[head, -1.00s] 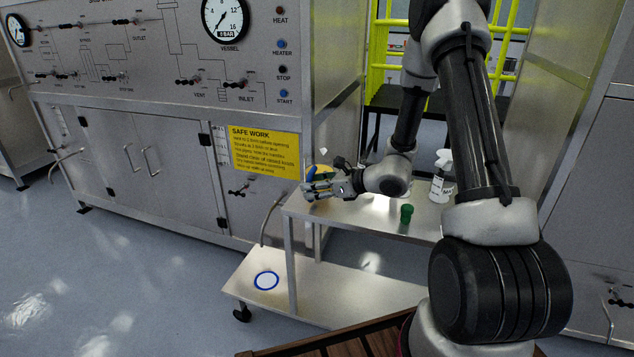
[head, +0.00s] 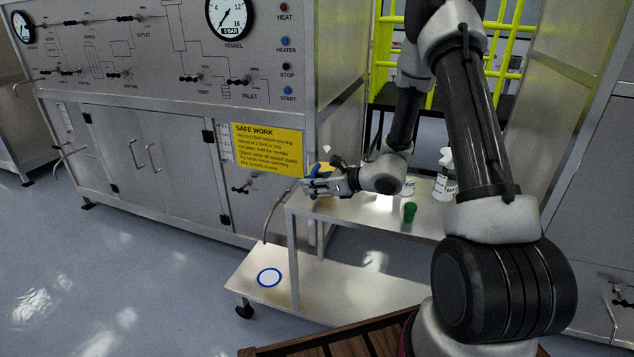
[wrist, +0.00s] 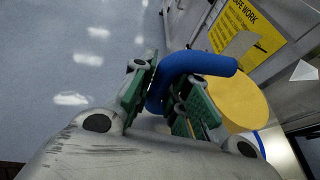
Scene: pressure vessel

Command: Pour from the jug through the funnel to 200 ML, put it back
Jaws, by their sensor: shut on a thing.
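My gripper (head: 314,184) is shut on the blue handle (wrist: 205,66) of the jug. The handle passes between the green finger pads in the wrist view. Beyond it is a round yellow surface (wrist: 240,102), apparently the jug's contents, with a pale lip beside it. In the head view the jug is mostly hidden by my gripper; a bit of blue (head: 313,170) shows. The gripper is over the left end of the steel bench top. A small white pointed thing, perhaps the funnel (head: 327,150), is just behind it. No 200 ML mark is readable.
A green cup-like piece (head: 409,212) and a white labelled bottle (head: 440,187) stand on the steel bench (head: 350,210). The steel cabinet with the yellow sign (head: 266,150) is close on the left.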

